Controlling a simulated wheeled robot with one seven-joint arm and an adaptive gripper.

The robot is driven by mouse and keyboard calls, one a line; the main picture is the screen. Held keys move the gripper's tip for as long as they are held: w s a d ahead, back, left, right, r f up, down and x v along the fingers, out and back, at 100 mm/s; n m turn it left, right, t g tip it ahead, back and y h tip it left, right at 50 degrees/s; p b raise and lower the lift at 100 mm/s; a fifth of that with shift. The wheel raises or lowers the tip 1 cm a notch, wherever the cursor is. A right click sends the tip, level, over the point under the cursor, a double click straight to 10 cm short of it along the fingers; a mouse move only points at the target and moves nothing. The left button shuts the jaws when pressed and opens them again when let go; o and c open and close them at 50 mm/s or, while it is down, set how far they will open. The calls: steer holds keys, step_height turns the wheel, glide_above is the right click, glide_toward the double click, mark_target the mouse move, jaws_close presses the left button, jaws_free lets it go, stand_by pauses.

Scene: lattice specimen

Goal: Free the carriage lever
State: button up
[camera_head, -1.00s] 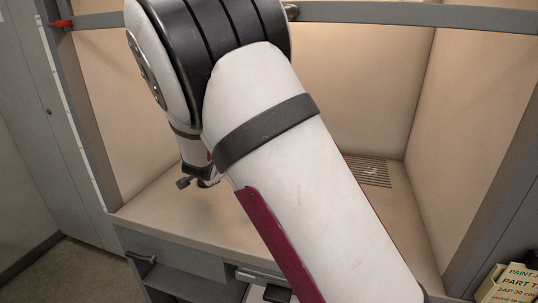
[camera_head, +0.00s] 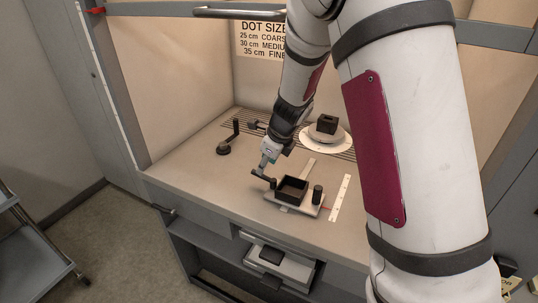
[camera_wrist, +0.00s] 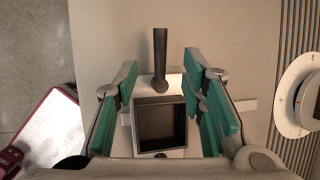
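The carriage (camera_head: 283,207) is a pale plate on the booth floor, carrying a square black open box (camera_head: 291,188); the box also shows in the wrist view (camera_wrist: 160,124). A dark lever (camera_head: 262,177) lies at the carriage's left end in the head view. In the wrist view the lever (camera_wrist: 160,58) points away from the box, its rounded end close to the box's far edge. My gripper (camera_head: 268,162) is above the lever and box. Its teal fingers (camera_wrist: 164,105) are wide apart with nothing clamped between them. Whether a fingertip touches the lever cannot be told.
A black post (camera_head: 317,194) stands at the carriage's right end, beside a white marked strip (camera_head: 340,198). Behind are a black crank (camera_head: 224,148), a slatted grille (camera_head: 344,153) and a round white turntable (camera_head: 327,138) bearing a dark block.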

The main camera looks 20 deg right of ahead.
mark_target(263, 178)
steer(key=b+x, duration=0.1)
steer(key=x, duration=0.7)
steer(key=shift+f, duration=0.2)
jaws_close()
